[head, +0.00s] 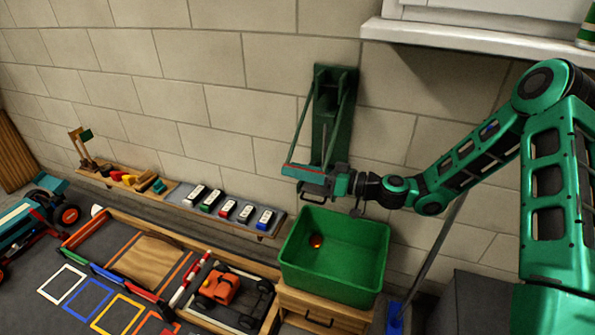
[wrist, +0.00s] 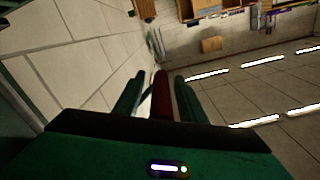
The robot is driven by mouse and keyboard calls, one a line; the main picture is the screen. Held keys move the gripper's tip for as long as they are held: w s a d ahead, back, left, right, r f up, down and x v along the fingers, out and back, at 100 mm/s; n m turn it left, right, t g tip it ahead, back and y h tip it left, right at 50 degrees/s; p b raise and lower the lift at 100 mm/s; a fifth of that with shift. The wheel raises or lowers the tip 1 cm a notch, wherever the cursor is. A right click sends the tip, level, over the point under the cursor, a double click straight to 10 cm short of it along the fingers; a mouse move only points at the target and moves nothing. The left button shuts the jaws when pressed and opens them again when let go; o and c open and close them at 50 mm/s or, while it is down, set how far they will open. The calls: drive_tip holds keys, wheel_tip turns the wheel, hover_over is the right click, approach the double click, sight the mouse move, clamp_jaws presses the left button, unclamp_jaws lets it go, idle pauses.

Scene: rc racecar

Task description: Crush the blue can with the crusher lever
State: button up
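The green crusher (head: 330,125) is fixed upright on the block wall, with its lever arms slanting down to a reddish crossbar (head: 302,170) at the front. My gripper (head: 312,180) is at this lower end of the lever. In the wrist view, a dark red bar (wrist: 161,95) lies between the two green fingers of my gripper (wrist: 160,98). Narrow gaps show beside the bar, so the fingers look open around it rather than clamped. I cannot make out the blue can in either view; the lever and gripper cover the crusher's lower part.
A green bin (head: 335,255) with a small orange-red round thing (head: 316,241) inside stands below the crusher on a wooden drawer unit (head: 325,315). A white shelf (head: 470,40) juts out at upper right, with a green can (head: 587,30). A low wall shelf (head: 180,198) is left.

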clamp_jaws()
